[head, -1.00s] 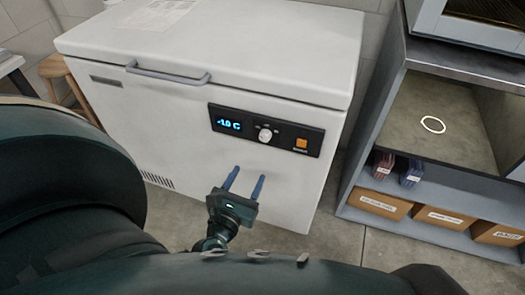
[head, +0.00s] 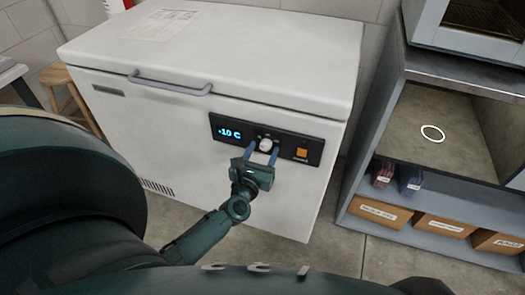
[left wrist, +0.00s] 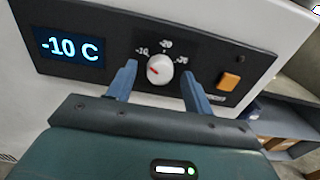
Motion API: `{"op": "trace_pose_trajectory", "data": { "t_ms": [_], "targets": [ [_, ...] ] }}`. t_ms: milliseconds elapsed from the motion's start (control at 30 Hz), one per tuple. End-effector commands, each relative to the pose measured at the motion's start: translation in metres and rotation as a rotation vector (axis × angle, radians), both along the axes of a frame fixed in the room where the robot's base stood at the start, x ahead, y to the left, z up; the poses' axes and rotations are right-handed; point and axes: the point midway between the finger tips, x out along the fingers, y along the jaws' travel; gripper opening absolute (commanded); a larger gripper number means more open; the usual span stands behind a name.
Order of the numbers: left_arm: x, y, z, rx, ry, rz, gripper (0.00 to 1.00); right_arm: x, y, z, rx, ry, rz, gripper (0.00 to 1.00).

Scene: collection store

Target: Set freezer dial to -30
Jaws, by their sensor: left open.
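The white chest freezer (head: 185,115) stands shut in front of me. Its black control panel (head: 287,145) carries a blue display (head: 230,132) reading -10 C. The round white dial (head: 266,145) sits right of the display; in the left wrist view the dial (left wrist: 159,70) has a red mark towards the -10 label, with -20 above and -30 at the right. My left gripper (head: 262,158) is open at the panel, its two blue fingers either side of the dial, with gaps visible. It also shows in the left wrist view (left wrist: 160,85). My right gripper is not in view.
An orange switch (head: 302,153) sits right of the dial on the panel. A grey shelf unit (head: 400,215) with cardboard boxes (head: 445,226) and a white ring (head: 432,133) stands at the right. A wooden stool (head: 55,75) is at the left. Floor shows between freezer and shelf.

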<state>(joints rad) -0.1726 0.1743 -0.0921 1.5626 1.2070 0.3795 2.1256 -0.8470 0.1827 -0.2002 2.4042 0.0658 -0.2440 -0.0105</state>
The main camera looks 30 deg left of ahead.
Motion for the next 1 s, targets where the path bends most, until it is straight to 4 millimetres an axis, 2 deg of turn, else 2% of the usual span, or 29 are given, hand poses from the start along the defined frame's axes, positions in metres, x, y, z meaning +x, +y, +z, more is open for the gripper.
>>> {"op": "trace_pose_trajectory", "data": {
  "t_ms": [333, 867, 1000],
  "targets": [
    [0.004, 0.0013, -0.0003, 0.001, 0.001, 0.0, 0.51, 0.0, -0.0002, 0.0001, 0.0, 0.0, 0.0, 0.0],
    [0.0036, 0.0012, -0.0002, 0.001, 0.0, 0.0, 0.08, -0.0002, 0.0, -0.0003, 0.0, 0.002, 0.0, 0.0],
    [0.0036, 0.0012, -0.0001, 0.004, 0.001, 0.0, 0.07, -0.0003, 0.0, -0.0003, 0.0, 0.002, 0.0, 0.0]
  ]
}}
